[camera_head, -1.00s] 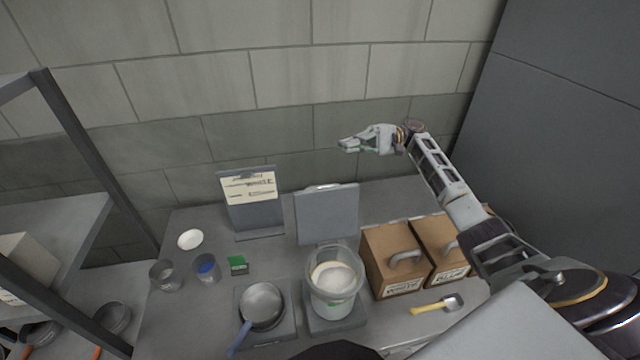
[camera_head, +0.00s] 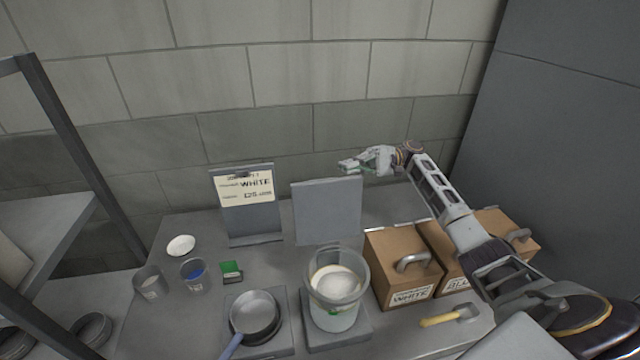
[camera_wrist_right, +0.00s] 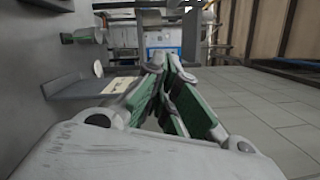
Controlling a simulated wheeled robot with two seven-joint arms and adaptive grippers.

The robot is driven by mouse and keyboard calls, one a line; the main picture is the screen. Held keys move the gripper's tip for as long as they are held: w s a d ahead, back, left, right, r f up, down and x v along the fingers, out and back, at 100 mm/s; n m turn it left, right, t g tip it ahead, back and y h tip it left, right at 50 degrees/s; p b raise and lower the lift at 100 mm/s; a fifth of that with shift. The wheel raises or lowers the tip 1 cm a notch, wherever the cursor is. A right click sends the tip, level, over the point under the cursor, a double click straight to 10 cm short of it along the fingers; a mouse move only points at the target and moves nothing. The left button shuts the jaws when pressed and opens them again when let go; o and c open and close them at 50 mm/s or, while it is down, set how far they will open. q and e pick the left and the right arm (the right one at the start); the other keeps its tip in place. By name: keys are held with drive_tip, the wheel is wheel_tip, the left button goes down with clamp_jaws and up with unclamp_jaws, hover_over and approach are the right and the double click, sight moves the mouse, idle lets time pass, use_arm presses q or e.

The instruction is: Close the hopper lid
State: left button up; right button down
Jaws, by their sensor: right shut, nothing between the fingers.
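A grey square panel (camera_head: 328,212), apparently the hopper lid, stands upright behind a clear bucket (camera_head: 338,318) of white powder. The bucket's top is open, and the powder shows inside. My right gripper (camera_head: 349,166) is just above and right of the panel's top edge, seemingly near the wall. I cannot tell whether it touches the panel. In the right wrist view its green-padded fingers (camera_wrist_right: 166,62) are together with nothing held. My left gripper is not in view.
Brown boxes with handles (camera_head: 402,268) stand right of the bucket, under my right arm. A yellow-handled scoop (camera_head: 450,315) lies in front. A pan (camera_head: 256,315), cups (camera_head: 195,275), a white dish (camera_head: 181,245) and a label stand (camera_head: 250,215) are to the left. A shelf frame (camera_head: 85,165) is far left.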

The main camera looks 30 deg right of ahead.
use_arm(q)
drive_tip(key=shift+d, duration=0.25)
use_arm(e)
drive_tip(key=shift+a, duration=0.15)
